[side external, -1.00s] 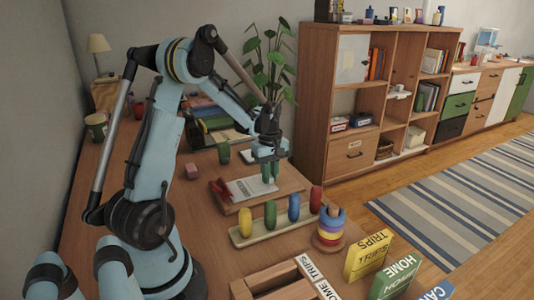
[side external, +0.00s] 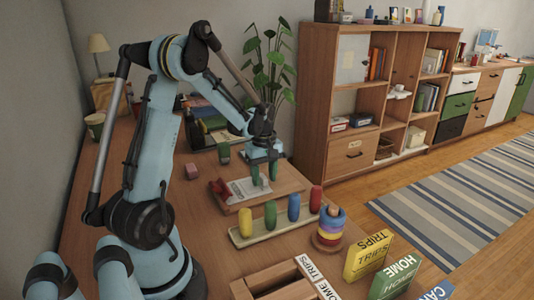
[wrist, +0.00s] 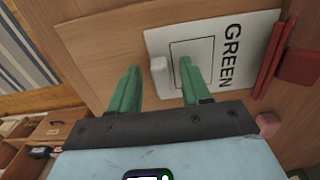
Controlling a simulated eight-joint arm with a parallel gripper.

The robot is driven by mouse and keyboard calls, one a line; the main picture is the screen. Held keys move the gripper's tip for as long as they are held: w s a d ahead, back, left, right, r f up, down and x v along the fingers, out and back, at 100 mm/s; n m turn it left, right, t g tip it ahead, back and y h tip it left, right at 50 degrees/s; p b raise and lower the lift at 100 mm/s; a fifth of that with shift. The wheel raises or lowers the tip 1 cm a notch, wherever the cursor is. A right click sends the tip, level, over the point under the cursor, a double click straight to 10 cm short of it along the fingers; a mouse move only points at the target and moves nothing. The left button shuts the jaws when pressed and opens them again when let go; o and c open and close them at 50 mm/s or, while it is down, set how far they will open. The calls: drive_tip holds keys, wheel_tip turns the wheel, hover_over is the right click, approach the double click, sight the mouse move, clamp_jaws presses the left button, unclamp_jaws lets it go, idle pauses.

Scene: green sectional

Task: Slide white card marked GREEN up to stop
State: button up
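The white card marked GREEN (wrist: 222,58) lies flat on a wooden board; it also shows in the side external view (side external: 243,190). The card has a printed rectangle, and a small white upright knob (wrist: 159,77) stands near its edge away from the lettering. A red stop (wrist: 274,58) lies beyond the lettered end and shows at the board's left in the side view (side external: 219,188). My gripper (wrist: 159,65) points down with its two green fingers apart, one on each side of the knob. Gaps show between fingers and knob. In the side view my gripper (side external: 264,180) is over the card's right part.
The wooden board (side external: 285,186) sits on the table. A tray of coloured pegs (side external: 245,238) and a ring stacker (side external: 329,230) stand in front. A pink block (side external: 192,171) lies behind left, and a green block (side external: 223,153) stands farther back.

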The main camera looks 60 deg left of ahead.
wheel_tip(320, 180, up, 12)
drive_tip(key=s+d+m+t, duration=0.1)
drive_tip(key=d+m+t, duration=0.2)
drive_tip(key=d+m, duration=0.6)
drive_tip(key=s+d+m+t, duration=0.2)
drive_tip(key=d+m+t, duration=0.2)
drive_tip(key=d+m, duration=0.5)
drive_tip(key=d, duration=0.6)
drive_tip(key=shift+s+d, duration=0.2)
drive_tip(key=shift+s, duration=0.1)
